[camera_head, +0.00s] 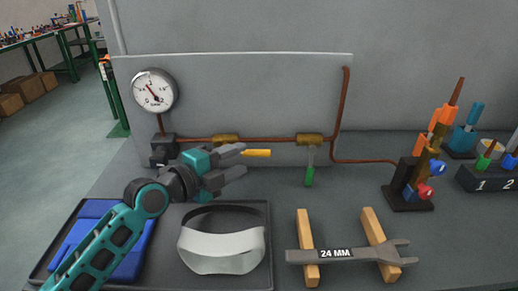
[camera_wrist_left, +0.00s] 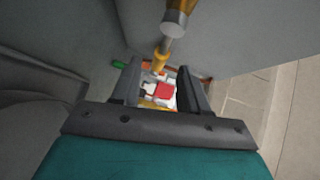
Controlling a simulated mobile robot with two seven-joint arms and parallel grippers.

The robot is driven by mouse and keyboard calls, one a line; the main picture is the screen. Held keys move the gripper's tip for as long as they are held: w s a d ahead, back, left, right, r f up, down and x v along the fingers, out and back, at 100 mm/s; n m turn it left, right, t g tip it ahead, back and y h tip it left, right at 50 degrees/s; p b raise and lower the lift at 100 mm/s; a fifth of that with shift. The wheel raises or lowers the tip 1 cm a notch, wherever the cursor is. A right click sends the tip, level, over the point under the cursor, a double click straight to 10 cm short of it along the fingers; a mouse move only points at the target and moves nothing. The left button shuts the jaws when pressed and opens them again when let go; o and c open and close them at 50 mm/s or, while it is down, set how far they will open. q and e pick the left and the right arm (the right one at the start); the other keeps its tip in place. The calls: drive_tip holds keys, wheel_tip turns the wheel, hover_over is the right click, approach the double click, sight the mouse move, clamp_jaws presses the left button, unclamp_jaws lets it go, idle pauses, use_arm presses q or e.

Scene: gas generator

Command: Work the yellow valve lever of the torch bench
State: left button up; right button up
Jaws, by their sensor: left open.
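The yellow valve lever (camera_head: 257,153) sticks out to the right below the left brass valve (camera_head: 227,140) on the bench's copper pipe. My left gripper (camera_head: 242,160) is open and empty in front of it, its fingers pointing right. In the head view the fingers hide part of the lever. In the left wrist view the yellow lever (camera_wrist_left: 160,58) hangs from a metal stem near the open fingertips (camera_wrist_left: 159,68), at the gap between them. I cannot tell whether they touch it. My right gripper is not in view.
A second brass valve (camera_head: 311,139) has a green lever (camera_head: 309,177) pointing down. A pressure gauge (camera_head: 154,90) stands left. A tray (camera_head: 266,275) with a white visor (camera_head: 222,250) lies below my arm. A wrench (camera_head: 340,254) rests on wooden blocks, and a torch stand (camera_head: 408,198) is right.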

use_arm(q)
drive_tip(key=x, duration=0.7)
drive_tip(key=shift+w+d, duration=0.1)
drive_tip(key=shift+w, duration=0.05)
drive_tip(key=shift+c, duration=0.4)
clamp_jaws()
